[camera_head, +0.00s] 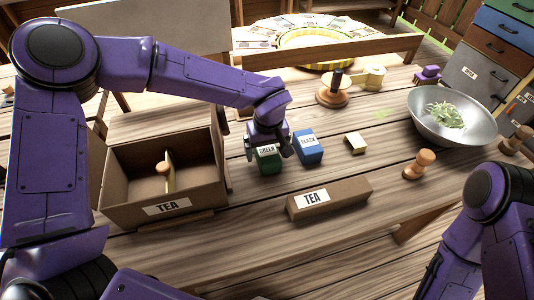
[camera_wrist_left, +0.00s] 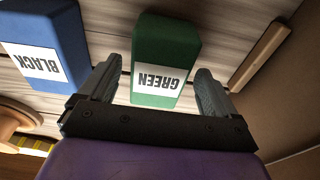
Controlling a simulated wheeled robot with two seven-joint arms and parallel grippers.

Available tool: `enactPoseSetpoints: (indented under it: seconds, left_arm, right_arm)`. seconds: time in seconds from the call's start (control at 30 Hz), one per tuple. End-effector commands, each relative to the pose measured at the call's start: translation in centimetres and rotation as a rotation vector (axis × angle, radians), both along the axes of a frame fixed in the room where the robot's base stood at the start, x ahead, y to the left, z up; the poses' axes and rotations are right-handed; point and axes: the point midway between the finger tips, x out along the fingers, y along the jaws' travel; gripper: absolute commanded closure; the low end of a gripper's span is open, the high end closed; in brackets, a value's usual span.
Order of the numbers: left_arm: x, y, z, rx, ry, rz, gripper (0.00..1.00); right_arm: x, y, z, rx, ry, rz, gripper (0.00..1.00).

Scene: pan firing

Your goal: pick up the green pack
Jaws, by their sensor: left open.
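The green pack (camera_head: 268,167), a dark green box with a white "GREEN" label, stands on the wooden table right of the open tea box. My left gripper (camera_head: 268,155) is over it, open, with a finger on either side of the pack. In the left wrist view the green pack (camera_wrist_left: 165,58) lies between the two spread fingers of the gripper (camera_wrist_left: 158,92), and no firm contact shows. My right arm is at the right edge of the head view; its gripper is out of the picture.
A blue "BLACK" pack (camera_head: 308,147) stands close right of the green one; it also shows in the left wrist view (camera_wrist_left: 45,45). An open cardboard tea box (camera_head: 120,185) is left, and a long tea box piece (camera_head: 330,199) lies in front. A metal bowl (camera_head: 425,128) is right.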

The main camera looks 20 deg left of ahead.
Motion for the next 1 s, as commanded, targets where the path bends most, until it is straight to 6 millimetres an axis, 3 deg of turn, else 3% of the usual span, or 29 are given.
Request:
enactPoseSetpoints:
  seconds: [0.1,0.33,0.37,0.5,0.53,0.83,1.0]
  left_arm:
    - [0.2,0.0,-1.5,0.0,0.0,-0.002,0.08]
    - [0.3,0.0,-1.8,-0.001,-0.002,-0.002,0.08]
    - [0.3,0.0,-1.8,0.0,-0.001,-0.002,0.15]
    - [0.3,0.0,-1.8,0.0,-0.001,-0.002,0.61]
    - [0.3,0.0,-1.8,0.0,-0.001,-0.002,0.67]
    - [0.4,-0.1,-1.2,-0.001,-0.004,-0.002,0.67]
    - [0.5,0.0,2.4,-0.001,-0.008,-0.002,0.67]
  right_arm:
    - [0.0,0.0,0.1,0.0,0.0,0.0,0.57]
    - [0.0,0.0,0.1,0.0,0.0,0.0,0.57]
    - [0.0,0.0,0.1,0.0,0.0,0.0,0.57]
    - [0.0,0.0,0.1,0.0,0.0,0.0,0.57]
    - [0.0,0.0,0.1,0.0,0.0,0.0,0.57]
    - [0.0,0.0,0.1,0.0,0.0,0.0,0.57]
    - [0.0,0.0,0.0,0.0,0.0,0.0,0.57]
